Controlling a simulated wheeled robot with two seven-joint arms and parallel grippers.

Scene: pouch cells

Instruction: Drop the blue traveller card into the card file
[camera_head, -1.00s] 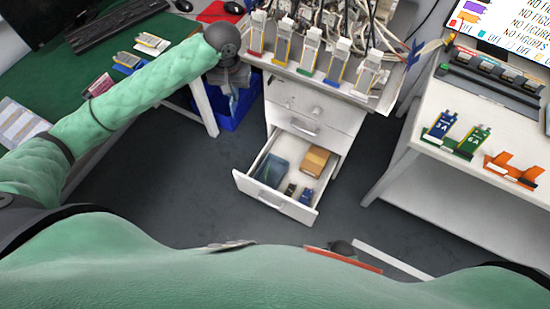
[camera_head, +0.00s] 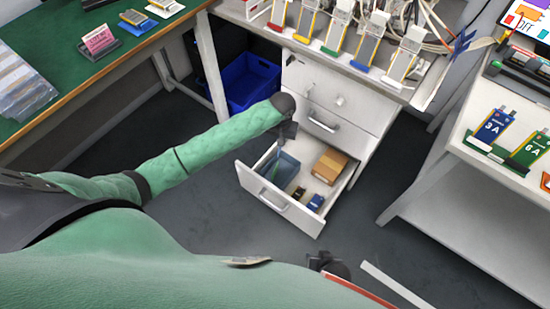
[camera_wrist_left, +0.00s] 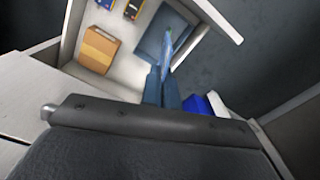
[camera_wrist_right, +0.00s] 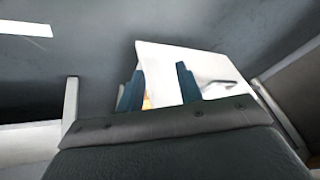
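My left gripper (camera_head: 284,133) reaches down over the open white drawer (camera_head: 291,214). In the left wrist view the left fingers (camera_wrist_left: 162,88) are close together on a thin bluish strip, apparently the blue traveller card (camera_wrist_left: 168,46) seen nearly edge-on. Its lower end points at the blue-grey open box (camera_wrist_left: 152,40) in the drawer, probably the card file; the box also shows in the head view (camera_head: 287,166). I cannot tell whether the card's tip is inside the box. My right gripper (camera_head: 328,264) is low at the front; its fingers (camera_wrist_right: 158,90) are apart and empty.
The drawer also holds a brown carton (camera_head: 330,165) and small dark and blue items (camera_head: 315,201). A blue crate (camera_head: 247,80) stands under the bench. A white table (camera_head: 470,165) bears cells marked 3A and 6A at right.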

